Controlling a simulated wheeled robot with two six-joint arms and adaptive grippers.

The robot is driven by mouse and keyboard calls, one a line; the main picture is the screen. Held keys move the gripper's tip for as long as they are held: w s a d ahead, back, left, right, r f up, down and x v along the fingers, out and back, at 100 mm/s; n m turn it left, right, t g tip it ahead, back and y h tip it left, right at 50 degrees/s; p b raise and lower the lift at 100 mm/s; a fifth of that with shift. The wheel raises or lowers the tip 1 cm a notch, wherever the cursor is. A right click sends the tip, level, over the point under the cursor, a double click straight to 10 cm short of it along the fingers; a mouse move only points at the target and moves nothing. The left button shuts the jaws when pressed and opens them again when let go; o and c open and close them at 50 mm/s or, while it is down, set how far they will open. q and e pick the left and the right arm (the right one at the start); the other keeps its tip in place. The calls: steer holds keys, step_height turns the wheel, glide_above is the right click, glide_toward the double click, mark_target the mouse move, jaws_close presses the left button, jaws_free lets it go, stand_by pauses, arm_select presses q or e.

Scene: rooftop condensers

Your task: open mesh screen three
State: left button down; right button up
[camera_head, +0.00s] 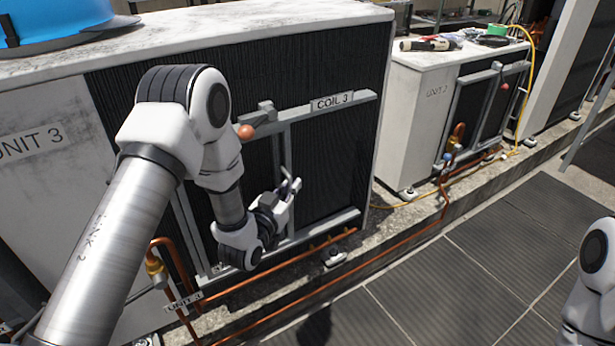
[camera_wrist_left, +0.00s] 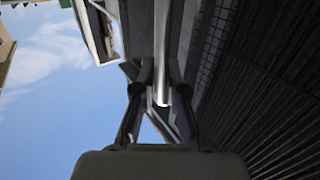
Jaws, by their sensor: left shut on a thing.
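The mesh screen (camera_head: 325,165) is a grey-framed dark panel on the front of the unit marked UNIT 3, under a COIL 3 label (camera_head: 331,101). It looks flush or nearly flush with the unit; I cannot tell if there is a small gap. A lever with an orange ball (camera_head: 246,132) sits at its top rail. My left gripper (camera_head: 290,187) is in front of the screen's middle, shut on a grey bar. In the left wrist view the bar (camera_wrist_left: 162,75) runs between the fingers (camera_wrist_left: 160,95). My arm hides part of the screen's left side. My right gripper is out of view.
Copper pipes (camera_head: 290,272) run along the unit's foot. A blue round thing (camera_head: 60,18) lies on the unit's top. A second unit (camera_head: 425,110) with tools on it stands to the right. The paved floor (camera_head: 480,255) in front is clear.

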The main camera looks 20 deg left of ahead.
arm_select(q)
steer(key=shift+s, duration=0.1)
steer(key=c, duration=1.2)
jaws_free()
steer(key=shift+a, duration=0.1)
steer(key=s, duration=1.2)
steer(key=shift+a, duration=0.4)
